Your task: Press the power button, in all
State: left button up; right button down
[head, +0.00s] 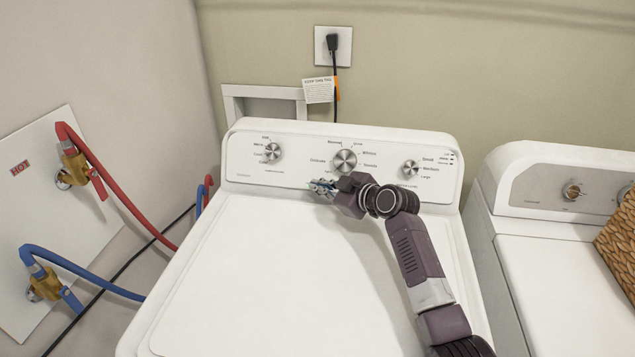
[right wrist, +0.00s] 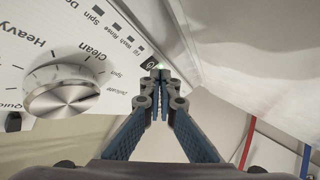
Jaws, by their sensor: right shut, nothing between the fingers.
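The white washer's control panel (head: 300,172) runs along the back of its top, with several silver knobs. In the right wrist view, a small dark power symbol (right wrist: 150,64) is on the panel beside my fingertips, with a faint green glow at the tips. The button's own face is mostly hidden by the fingers. My right gripper (head: 314,186) reaches in from the lower right to the panel's lower edge, left of the middle knob (head: 345,160). In the right wrist view my right gripper (right wrist: 161,72) is shut and empty, its tips at or very near the panel; contact is unclear. My left gripper is out of view.
A large silver knob (right wrist: 62,92) is close left of the fingers in the right wrist view. A second white machine (head: 560,265) stands at right, with a wicker basket (head: 620,240) on it. Red (head: 115,190) and blue hoses (head: 85,268) run at left. The washer lid (head: 260,280) is clear.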

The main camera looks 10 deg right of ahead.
jog(key=shift+s+a+r, duration=0.1)
jog(key=shift+s+r, duration=0.05)
jog(key=shift+s, duration=0.1)
jog(key=shift+s+a+r+p, duration=0.1)
jog(key=shift+s+r+p, duration=0.1)
jog(key=shift+p, duration=0.3)
jog(key=s+r+p, duration=0.1)
jog(key=s+a+p, duration=0.1)
jog(key=s+p, duration=0.1)
jog(key=shift+r, duration=0.35)
jog(key=shift+s+a+p, duration=0.25)
jog(key=shift+s+p, duration=0.1)
jog(key=shift+s, duration=0.05)
